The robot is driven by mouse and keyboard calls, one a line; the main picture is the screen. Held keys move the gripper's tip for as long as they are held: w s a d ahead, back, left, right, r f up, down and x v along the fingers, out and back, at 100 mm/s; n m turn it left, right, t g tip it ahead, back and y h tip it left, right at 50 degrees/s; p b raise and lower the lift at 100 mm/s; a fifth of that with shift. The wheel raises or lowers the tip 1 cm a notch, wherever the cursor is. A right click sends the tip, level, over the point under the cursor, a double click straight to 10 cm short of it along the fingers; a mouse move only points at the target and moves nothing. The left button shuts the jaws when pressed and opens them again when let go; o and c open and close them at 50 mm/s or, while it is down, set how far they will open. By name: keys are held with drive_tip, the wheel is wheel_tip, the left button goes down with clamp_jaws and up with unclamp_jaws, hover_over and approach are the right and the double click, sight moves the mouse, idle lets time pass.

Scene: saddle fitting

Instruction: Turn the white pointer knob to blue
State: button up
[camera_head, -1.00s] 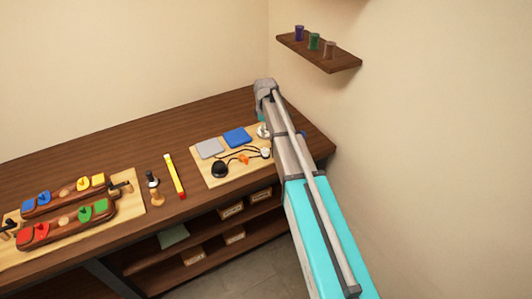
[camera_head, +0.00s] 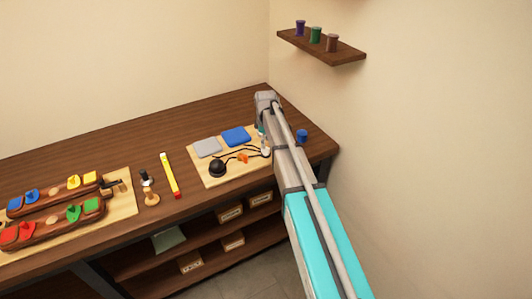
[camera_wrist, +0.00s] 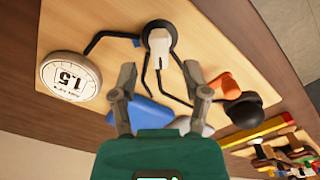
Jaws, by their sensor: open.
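The white pointer knob (camera_wrist: 158,42) sits on a round black base on the light wooden board (camera_wrist: 100,18), near the top middle of the wrist view. Its narrow end points down the picture, towards my gripper. A small blue mark (camera_wrist: 136,42) shows just left of the knob. My gripper (camera_wrist: 158,76) is open, with its two fingers apart below the knob in the picture and nothing between them. I cannot tell the height of the fingertips above the board. In the head view my arm hides most of the gripper.
A round white dial marked 1.5 (camera_wrist: 70,80) lies left of the knob, with black cords near it. An orange piece (camera_wrist: 226,84), a black dome (camera_wrist: 246,109) and a blue pad (camera_head: 236,136) share the board. A blue cup (camera_head: 302,136) stands right of my arm.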

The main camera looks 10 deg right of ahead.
sight(266, 151)
drive_tip(key=shift+f+b, duration=1.7)
drive_tip(key=shift+f, duration=0.25)
clamp_jaws()
